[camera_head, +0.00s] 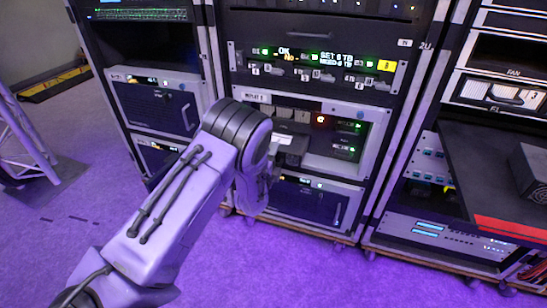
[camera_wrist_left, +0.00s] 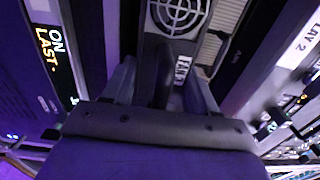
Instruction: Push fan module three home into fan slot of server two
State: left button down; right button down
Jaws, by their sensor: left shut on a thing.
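My left arm reaches into the middle rack in the head view, and its wrist hides most of the gripper. In the left wrist view my left gripper (camera_wrist_left: 163,88) is shut on a fan module (camera_wrist_left: 180,22) with a round grille and a "FAN" label; the label's number is not readable. In the head view a grey block (camera_head: 291,147), likely this module, shows beside my wrist at the server labelled "REPLAY 2" (camera_head: 347,118). The slot mouth and the depth of the module in it are hidden. My right gripper is not in view.
A unit with a lit display (camera_head: 315,65) sits above the server, and another dark-fronted unit (camera_head: 308,200) below. A shelf with a red edge (camera_head: 510,229) juts out at right, bearing a black box (camera_head: 533,170). A truss (camera_head: 22,140) stands at left.

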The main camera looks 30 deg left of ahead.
aim_at(281, 142)
pick_arm(q)
jog(key=shift+b+x, duration=0.3)
jog(key=shift+x, duration=0.75)
jog(key=shift+w+r, duration=0.1)
jog(key=shift+w, duration=0.2)
jog(key=shift+a, duration=0.1)
jog(key=shift+b+x, duration=1.4)
jog(key=shift+x, duration=1.15)
jog(key=shift+w, duration=0.2)
jog(key=shift+w+a, duration=0.1)
jog(key=shift+s, duration=0.35)
